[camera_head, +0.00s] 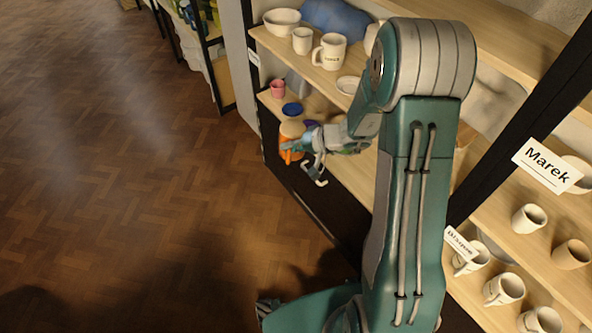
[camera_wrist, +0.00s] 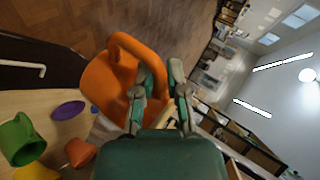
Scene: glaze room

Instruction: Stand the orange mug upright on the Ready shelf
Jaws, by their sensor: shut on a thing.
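The orange mug (camera_wrist: 103,88) is large in the wrist view, with its thick handle (camera_wrist: 142,52) beside my gripper (camera_wrist: 160,72). My gripper is shut on the mug near the handle; the exact contact is partly hidden by the fingers. In the head view the mug (camera_head: 289,140) shows as a small orange patch beside my gripper (camera_head: 300,149), at the front edge of the lower left shelf (camera_head: 342,160). Its tilt is hard to tell. No label reading Ready is legible; a small tag (camera_head: 253,58) on the left post is unreadable.
The lower left shelf bears a pink cup (camera_head: 277,88) and a blue disc (camera_head: 292,109). The wrist view shows a green mug (camera_wrist: 18,142) and a terracotta pot (camera_wrist: 79,152). White mugs (camera_head: 331,52) stand above. A Marek sign (camera_head: 547,165) hangs right. Floor (camera_head: 110,180) is clear.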

